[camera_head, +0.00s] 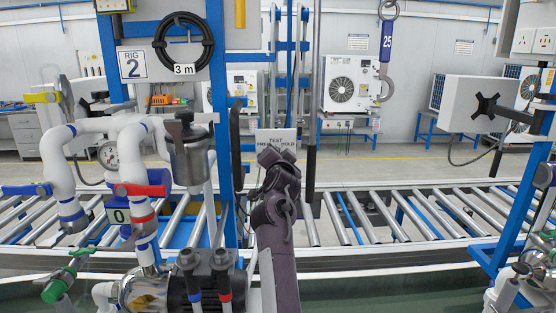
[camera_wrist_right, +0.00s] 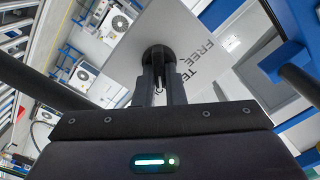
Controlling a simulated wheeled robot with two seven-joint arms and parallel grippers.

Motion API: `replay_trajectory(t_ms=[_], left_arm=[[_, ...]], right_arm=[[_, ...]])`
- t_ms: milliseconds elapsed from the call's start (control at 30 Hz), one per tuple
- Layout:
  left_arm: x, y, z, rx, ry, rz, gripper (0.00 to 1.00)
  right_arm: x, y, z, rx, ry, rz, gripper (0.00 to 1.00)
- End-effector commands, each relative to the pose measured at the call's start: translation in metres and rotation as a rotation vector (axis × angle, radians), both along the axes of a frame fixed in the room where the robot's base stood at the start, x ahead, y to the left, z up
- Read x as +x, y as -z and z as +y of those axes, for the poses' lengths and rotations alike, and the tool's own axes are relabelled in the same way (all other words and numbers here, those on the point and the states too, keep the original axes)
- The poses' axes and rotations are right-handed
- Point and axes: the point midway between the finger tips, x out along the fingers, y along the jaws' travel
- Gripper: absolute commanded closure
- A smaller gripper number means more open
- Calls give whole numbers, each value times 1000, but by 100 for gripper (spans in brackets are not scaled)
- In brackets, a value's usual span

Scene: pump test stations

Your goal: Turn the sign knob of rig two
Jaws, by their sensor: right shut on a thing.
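The grey sign plate (camera_head: 276,137) of rig two stands behind the rig's lower middle, with small lettering that is partly covered by my arm. In the right wrist view the plate (camera_wrist_right: 200,60) fills the upper middle, with "FREE" and part of another word readable on it. A black round knob (camera_wrist_right: 158,53) sits on the plate. My right gripper (camera_wrist_right: 158,82) is shut on the knob, one finger on each side of it. In the head view my dark right wrist (camera_head: 279,165) hides the knob and fingertips. My left gripper is in neither view.
The rig two label (camera_head: 131,65) hangs on a blue post at left, beside a coiled black hose (camera_head: 183,41). White pipes with coloured valve handles (camera_head: 140,189) and a pump stand left of my arm. A roller conveyor (camera_head: 390,212) runs behind.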

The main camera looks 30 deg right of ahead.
Motion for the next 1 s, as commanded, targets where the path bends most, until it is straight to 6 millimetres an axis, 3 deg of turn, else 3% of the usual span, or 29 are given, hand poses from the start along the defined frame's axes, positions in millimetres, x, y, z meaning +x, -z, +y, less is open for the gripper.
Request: replay_trajectory(t_ms=[567, 600, 733, 1000], left_arm=[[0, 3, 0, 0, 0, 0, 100], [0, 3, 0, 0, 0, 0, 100], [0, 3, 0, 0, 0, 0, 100], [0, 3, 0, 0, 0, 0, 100]], right_arm=[[0, 3, 0, 33, 0, -13, 100], [0, 3, 0, 32, 0, -13, 87], [0, 2, 0, 31, 0, -14, 70], [0, 1, 0, 28, 0, -16, 68]])
